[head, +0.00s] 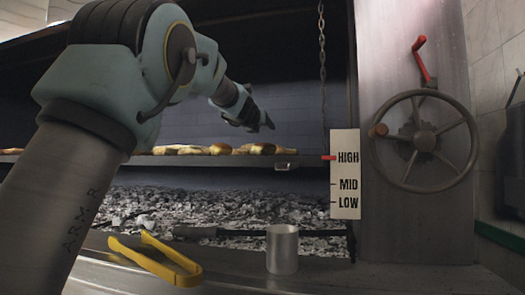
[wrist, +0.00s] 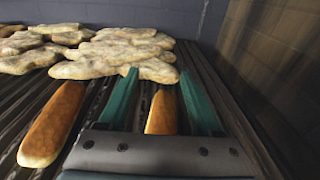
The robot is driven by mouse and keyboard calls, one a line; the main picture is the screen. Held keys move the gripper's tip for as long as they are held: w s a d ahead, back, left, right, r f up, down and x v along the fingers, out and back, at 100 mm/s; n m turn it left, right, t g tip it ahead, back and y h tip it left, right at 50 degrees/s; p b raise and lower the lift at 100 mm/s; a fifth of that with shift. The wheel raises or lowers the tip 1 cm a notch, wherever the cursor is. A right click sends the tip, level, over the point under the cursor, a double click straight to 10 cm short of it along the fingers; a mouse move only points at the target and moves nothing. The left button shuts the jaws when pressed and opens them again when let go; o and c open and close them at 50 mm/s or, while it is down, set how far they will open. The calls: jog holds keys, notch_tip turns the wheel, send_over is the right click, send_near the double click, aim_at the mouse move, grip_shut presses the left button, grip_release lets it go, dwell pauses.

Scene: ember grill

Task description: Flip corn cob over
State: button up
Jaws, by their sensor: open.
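A long golden-brown piece, likely the corn cob (wrist: 162,112), lies on the dark slatted grate between the two teal fingers of my gripper (wrist: 158,76) in the wrist view. Its near end is hidden behind the gripper body. A second similar long piece (wrist: 53,125) lies to the left, outside the fingers. I cannot tell kernels on either. My gripper is open and holds nothing. In the head view my gripper (head: 264,122) is above the right end of the food on the raised grate (head: 310,158), with a visible gap.
Several pale, charred pieces (wrist: 115,55) lie just beyond the fingertips. A wall stands right of the grate. Below are grey coals (head: 225,208), and on the front ledge lie yellow tongs (head: 160,258) and a metal cup (head: 282,250). A chain (head: 321,70) hangs at right beside a handwheel (head: 423,138).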

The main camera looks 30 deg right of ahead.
jog(key=o, duration=0.5)
jog(key=shift+o, duration=0.2)
